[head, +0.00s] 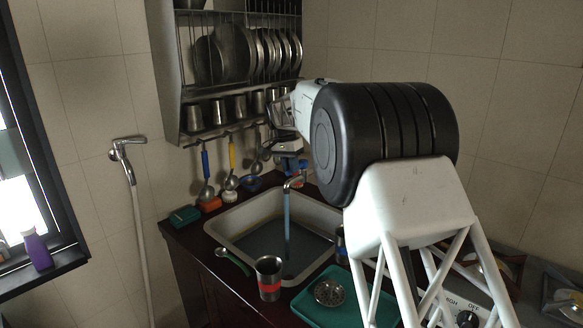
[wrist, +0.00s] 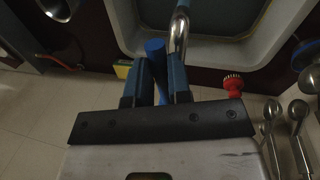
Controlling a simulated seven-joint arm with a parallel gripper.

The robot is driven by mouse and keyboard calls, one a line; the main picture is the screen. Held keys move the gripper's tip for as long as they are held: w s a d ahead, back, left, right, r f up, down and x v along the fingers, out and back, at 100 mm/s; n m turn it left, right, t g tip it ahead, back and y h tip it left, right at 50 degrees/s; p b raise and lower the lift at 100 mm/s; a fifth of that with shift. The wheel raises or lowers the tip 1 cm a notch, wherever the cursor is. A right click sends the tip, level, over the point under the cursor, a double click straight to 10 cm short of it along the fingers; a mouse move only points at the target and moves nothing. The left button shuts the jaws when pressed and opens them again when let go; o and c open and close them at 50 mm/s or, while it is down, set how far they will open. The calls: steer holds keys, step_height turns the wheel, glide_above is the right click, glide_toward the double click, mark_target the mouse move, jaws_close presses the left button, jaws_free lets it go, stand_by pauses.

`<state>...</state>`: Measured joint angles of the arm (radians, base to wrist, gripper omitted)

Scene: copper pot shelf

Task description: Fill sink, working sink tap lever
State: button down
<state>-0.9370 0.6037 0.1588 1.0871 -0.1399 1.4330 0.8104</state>
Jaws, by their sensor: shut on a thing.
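The sink (head: 225,242) is set in the dark counter. Its tap spout (head: 294,182) pours a bluish stream of water (head: 287,222) into the basin, which looks grey and wet; the water level is hard to judge. In the wrist view the chrome spout (wrist: 181,28) curves over the sink's edge (wrist: 120,30). My gripper (wrist: 157,78) is shut on the blue tap lever (wrist: 156,52), which stands between its two fingers beside the spout. In the head view my arm hides the lever, and the fingers are hard to make out behind the spout.
A steel cup with a red band (head: 268,279), a green ladle (head: 233,262) and a teal tray (head: 315,309) lie in front of the sink. Utensils (head: 206,175) hang behind, below a plate rack (head: 178,75). A red brush (wrist: 233,86) is right of my fingers.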

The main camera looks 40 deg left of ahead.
steer(key=c, duration=1.1)
jaws_free()
steer(key=shift+o, duration=0.2)
steer(key=shift+r, duration=0.1)
step_height(320, 180, up, 8)
steer(key=a, duration=0.1)
steer(key=shift+a+f, duration=0.25)
steer(key=shift+s, duration=0.1)
